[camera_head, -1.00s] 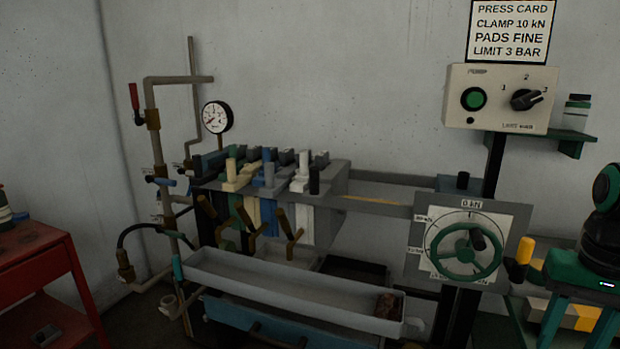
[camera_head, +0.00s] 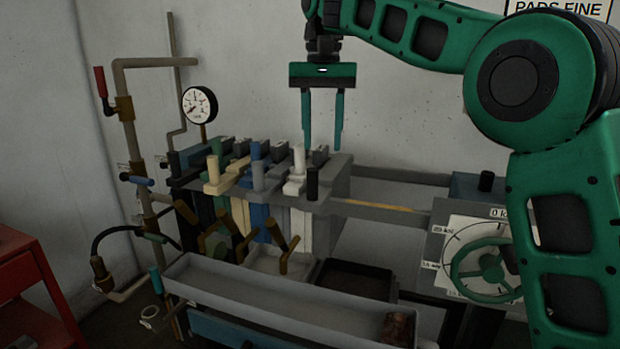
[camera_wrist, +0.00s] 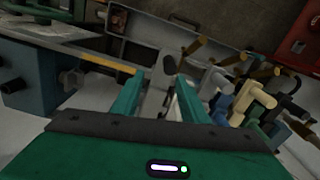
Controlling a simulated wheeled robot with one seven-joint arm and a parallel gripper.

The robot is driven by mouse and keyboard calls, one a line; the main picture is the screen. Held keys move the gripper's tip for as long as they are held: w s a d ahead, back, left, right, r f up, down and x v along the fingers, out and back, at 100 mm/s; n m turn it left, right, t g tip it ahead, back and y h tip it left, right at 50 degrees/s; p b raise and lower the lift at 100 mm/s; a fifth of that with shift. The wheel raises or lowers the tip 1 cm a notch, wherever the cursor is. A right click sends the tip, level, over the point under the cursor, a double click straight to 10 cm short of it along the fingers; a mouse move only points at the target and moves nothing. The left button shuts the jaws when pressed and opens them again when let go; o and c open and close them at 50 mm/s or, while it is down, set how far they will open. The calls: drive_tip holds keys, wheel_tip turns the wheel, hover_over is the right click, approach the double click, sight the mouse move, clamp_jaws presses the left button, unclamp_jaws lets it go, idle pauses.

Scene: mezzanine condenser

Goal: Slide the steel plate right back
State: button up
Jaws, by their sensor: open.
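A pack of upright plates (camera_head: 262,215) hangs in a grey press frame, with green, cream, blue, grey and white T-shaped handles. A grey-handled plate (camera_head: 258,178) stands between the blue and white ones; its colour could be bare steel, but I cannot be sure. The white handle (camera_head: 298,172) is nearest the right end. My gripper (camera_head: 322,148) is open and empty, pointing down, and appears over the right end of the pack. In the wrist view, its fingers (camera_wrist: 160,95) are apart with nothing held, and the coloured handles (camera_wrist: 250,98) lie to their right.
A grey rail (camera_head: 385,208) runs right from the pack to a handwheel (camera_head: 482,270) with a dial. A long drip tray (camera_head: 280,300) crosses the front. Brown levers (camera_head: 285,240) stick out before the plates. Pipes and a gauge (camera_head: 199,105) stand at left.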

sight(313, 180)
drive_tip(key=shift+w+a, duration=0.2)
drive_tip(key=shift+a, duration=0.75)
wheel_tip(313, 180, down, 10)
drive_tip(key=shift+f, duration=0.25)
clamp_jaws()
